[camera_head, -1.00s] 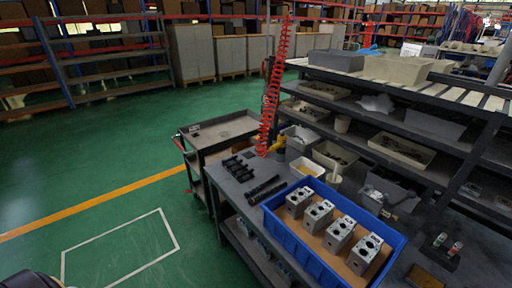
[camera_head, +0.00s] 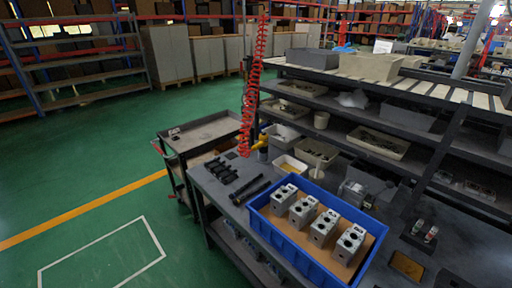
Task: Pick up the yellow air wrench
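The yellow air wrench (camera_head: 262,144) is small in the head view, at the back of the dark workbench near the lower end of a red coiled hose (camera_head: 250,95). The hose hangs from above and partly overlaps the area beside the wrench. Only part of the wrench's yellow body shows, and its exact pose is too small to tell. Neither of my grippers is in view.
A blue bin (camera_head: 258,221) with several grey valve blocks (camera_head: 302,211) stands on the workbench (camera_head: 214,186). Black bolts (camera_head: 250,190) lie left of it. A dark cart (camera_head: 171,142) adjoins at the left, shelves (camera_head: 437,140) with trays at the right. Green floor (camera_head: 85,165) is clear.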

